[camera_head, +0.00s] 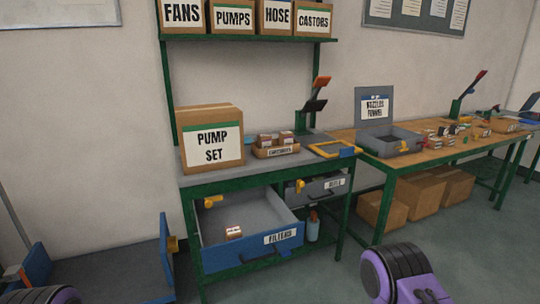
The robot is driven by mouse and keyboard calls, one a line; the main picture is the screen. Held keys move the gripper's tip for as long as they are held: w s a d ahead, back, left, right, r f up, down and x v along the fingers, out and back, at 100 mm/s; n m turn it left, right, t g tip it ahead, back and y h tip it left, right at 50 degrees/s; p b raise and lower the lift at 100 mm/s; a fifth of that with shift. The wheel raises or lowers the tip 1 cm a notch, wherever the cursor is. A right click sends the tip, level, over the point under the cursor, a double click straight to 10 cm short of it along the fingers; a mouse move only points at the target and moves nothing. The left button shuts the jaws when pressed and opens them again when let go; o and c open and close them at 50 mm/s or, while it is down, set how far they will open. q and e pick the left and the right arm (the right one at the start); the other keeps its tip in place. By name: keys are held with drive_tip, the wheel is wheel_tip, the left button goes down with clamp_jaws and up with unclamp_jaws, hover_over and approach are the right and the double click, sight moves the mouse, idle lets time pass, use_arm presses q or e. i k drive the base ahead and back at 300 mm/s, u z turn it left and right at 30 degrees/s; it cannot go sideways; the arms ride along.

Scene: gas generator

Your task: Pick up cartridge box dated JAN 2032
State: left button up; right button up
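Several small brown boxes with pale labels (267,139) stand in a low open tray (276,152) on the grey bench. The tray's label seems to read CARTRIDGES. Another small box with a white and red label (233,232) lies in the open blue-fronted drawer (252,252), whose label seems to read FILTERS. Dates on all these boxes are too small to read, so I cannot tell which says JAN 2032. Purple and black parts of my arms show at the bottom left and bottom right. Neither gripper's fingers show.
A large PUMP SET box (211,138) stands left of the tray. A second, smaller drawer (320,187) is partly open at right. An open NOZZLES case (391,143) sits on the wooden bench. Labelled boxes line the shelf above (250,38). Floor between the benches is clear.

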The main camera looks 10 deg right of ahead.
sight(264, 140)
drive_tip(key=z, duration=1)
drive_tip(key=i, duration=1.25)
